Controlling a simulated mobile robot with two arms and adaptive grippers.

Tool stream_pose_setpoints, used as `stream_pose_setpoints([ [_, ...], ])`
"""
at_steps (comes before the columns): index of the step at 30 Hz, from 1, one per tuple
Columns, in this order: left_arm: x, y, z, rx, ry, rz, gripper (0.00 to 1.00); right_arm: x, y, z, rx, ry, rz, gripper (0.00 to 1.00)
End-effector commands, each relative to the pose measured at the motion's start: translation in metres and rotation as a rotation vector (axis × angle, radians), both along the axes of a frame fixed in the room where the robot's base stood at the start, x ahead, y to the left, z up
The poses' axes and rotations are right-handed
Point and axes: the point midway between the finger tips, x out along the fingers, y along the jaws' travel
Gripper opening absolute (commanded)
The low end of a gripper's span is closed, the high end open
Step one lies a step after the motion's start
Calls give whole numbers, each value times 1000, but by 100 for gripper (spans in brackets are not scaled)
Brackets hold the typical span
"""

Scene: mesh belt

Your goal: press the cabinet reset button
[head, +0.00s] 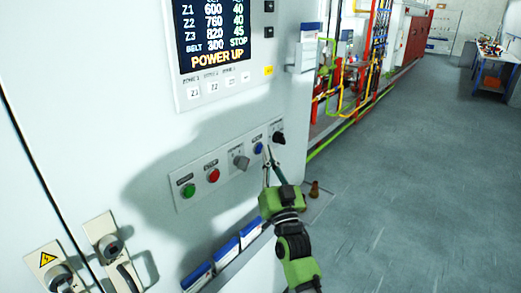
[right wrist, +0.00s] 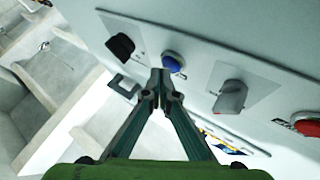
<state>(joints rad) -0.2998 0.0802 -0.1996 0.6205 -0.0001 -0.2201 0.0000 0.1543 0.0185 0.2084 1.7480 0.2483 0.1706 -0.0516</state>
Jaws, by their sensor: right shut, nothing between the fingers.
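The white cabinet (head: 90,120) carries a grey control strip (head: 202,186) on its front. On the strip a blue button (head: 258,148) sits between a grey selector knob (head: 241,161) and a black knob (head: 279,138); its label is too small to read. A red button (head: 214,175) and a green button (head: 189,190) are further left. My right gripper (head: 267,150) is shut and empty, its tips close to the blue button. In the right wrist view the tips (right wrist: 160,74) appear just beside and below the blue button (right wrist: 171,64); contact cannot be told. My left gripper is out of view.
A display (head: 212,32) above reads "POWER UP". Blue-labelled binders (head: 225,255) sit in a rack low on the cabinet. Open grey floor (head: 410,180) lies to the right, with red and yellow pipework (head: 350,75) behind.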

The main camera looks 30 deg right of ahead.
Motion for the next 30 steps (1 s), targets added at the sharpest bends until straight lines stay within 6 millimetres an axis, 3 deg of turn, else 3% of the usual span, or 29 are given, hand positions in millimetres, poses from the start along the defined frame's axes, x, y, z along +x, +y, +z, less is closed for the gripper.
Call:
stream_pose_setpoints([
  [30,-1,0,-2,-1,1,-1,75,9,4,0,-1,0,1,0],
])
